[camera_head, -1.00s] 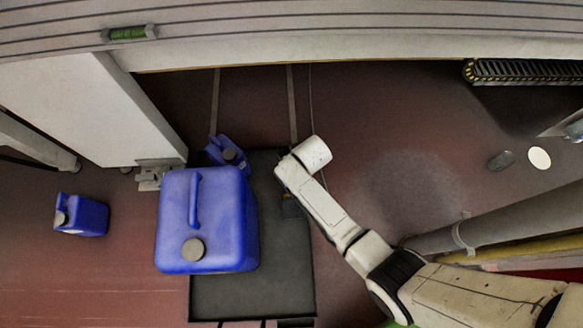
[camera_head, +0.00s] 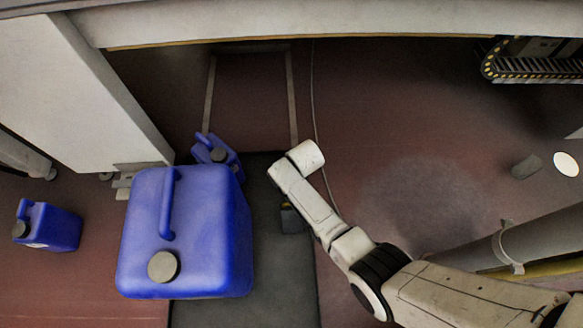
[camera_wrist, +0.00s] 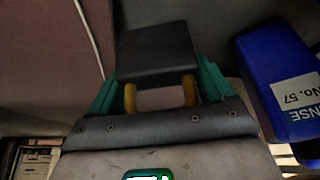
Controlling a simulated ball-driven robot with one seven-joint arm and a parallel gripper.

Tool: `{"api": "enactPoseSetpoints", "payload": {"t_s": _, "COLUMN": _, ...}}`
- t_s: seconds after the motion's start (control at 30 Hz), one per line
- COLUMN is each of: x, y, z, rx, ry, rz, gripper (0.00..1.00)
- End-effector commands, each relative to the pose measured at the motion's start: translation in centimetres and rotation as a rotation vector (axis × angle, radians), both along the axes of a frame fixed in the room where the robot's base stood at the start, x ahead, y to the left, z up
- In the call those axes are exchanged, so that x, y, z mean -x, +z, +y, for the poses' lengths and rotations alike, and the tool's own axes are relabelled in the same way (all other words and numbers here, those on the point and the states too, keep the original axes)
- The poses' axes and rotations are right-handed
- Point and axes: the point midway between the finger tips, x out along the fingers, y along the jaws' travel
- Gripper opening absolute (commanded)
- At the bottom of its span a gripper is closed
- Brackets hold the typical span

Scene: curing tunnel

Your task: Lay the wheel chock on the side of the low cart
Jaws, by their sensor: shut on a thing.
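The wheel chock is a dark block with yellow parts (camera_wrist: 158,52), in the middle of the wrist view. My gripper (camera_wrist: 160,88), with teal fingers on either side, is shut on it. In the head view the chock (camera_head: 292,219) shows as a small dark piece beside my forearm; my fingers are hidden there. The low cart appears as a flat dark grey deck (camera_head: 285,270). The chock appears over the deck's right part, and I cannot tell whether it touches. A big blue canister (camera_head: 195,225) covers the deck's left part.
A smaller blue canister (camera_head: 218,154) is behind the big one. Another (camera_head: 50,228) stands on the floor at left. A white post (camera_head: 80,90) rises at upper left. A grey pipe (camera_head: 545,240) runs at right. Floor right of the cart is partly clear, with a small grey cylinder (camera_head: 526,167).

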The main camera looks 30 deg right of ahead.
Motion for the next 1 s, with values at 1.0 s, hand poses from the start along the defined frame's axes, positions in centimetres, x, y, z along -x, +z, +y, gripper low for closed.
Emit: {"api": "enactPoseSetpoints", "payload": {"t_s": 1.0, "x": -0.1, "y": -6.2, "z": 0.0, "rx": 0.000, "ry": 0.001, "rz": -0.002, "gripper": 0.27}}
